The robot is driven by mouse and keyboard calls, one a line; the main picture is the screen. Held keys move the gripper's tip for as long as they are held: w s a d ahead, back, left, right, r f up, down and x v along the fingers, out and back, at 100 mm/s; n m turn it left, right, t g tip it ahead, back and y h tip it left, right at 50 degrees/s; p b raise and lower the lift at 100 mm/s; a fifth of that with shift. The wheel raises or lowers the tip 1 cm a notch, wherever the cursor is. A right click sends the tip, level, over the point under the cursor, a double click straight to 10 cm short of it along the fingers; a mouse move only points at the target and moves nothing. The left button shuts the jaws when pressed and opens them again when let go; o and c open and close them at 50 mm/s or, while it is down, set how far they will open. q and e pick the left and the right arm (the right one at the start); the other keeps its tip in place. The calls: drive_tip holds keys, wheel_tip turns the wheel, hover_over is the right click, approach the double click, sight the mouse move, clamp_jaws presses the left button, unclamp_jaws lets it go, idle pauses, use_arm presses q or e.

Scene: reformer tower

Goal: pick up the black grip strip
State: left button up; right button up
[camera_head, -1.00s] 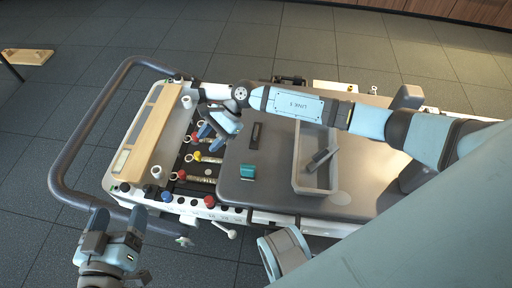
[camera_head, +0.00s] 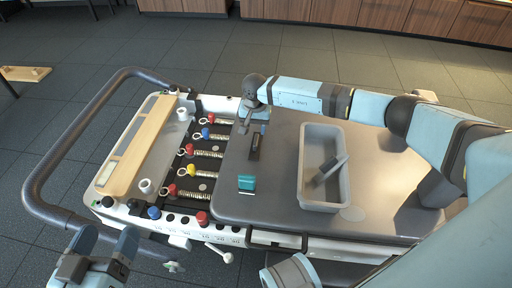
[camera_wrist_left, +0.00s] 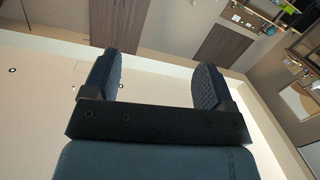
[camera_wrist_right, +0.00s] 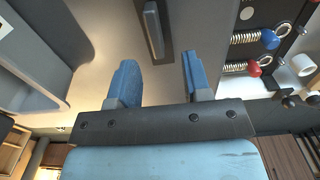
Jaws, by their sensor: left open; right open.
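A narrow black strip (camera_head: 255,146) lies on the left part of the grey padded carriage (camera_head: 275,195). In the right wrist view a dark strip with a lighter raised bar (camera_wrist_right: 154,30) lies just beyond the fingertips. My right gripper (camera_head: 254,121) is open and empty, close to the strip's far end and apparently above the carriage. It also shows in the right wrist view (camera_wrist_right: 158,62), with the strip roughly in line with the gap between its fingers. My left gripper (camera_head: 103,243) is open and empty, off the front left of the machine; the left wrist view shows its spread fingers (camera_wrist_left: 153,62).
A grey tray (camera_head: 304,165) on the carriage holds a dark-and-grey object (camera_head: 327,172). Springs with coloured knobs (camera_head: 205,153) lie left of the carriage. A dark rail (camera_head: 48,150) loops around the left end.

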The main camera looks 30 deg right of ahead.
sight(256, 140)
drive_tip(key=f+b, duration=0.1)
drive_tip(key=f, duration=0.1)
drive_tip(key=f+b, duration=0.1)
drive_tip(key=s+f+b, duration=0.1)
drive_tip(key=f, duration=0.1)
drive_tip(key=shift+a+f, duration=0.15)
drive_tip(key=shift+f, duration=0.15)
drive_tip(key=shift+c, duration=0.3)
use_arm(q)
drive_tip(key=shift+w+a+r+m+t+h, duration=0.25)
drive_tip(key=shift+w+a+m+t, duration=0.2)
drive_tip(key=shift+w+m, duration=0.45)
use_arm(e)
clamp_jaws()
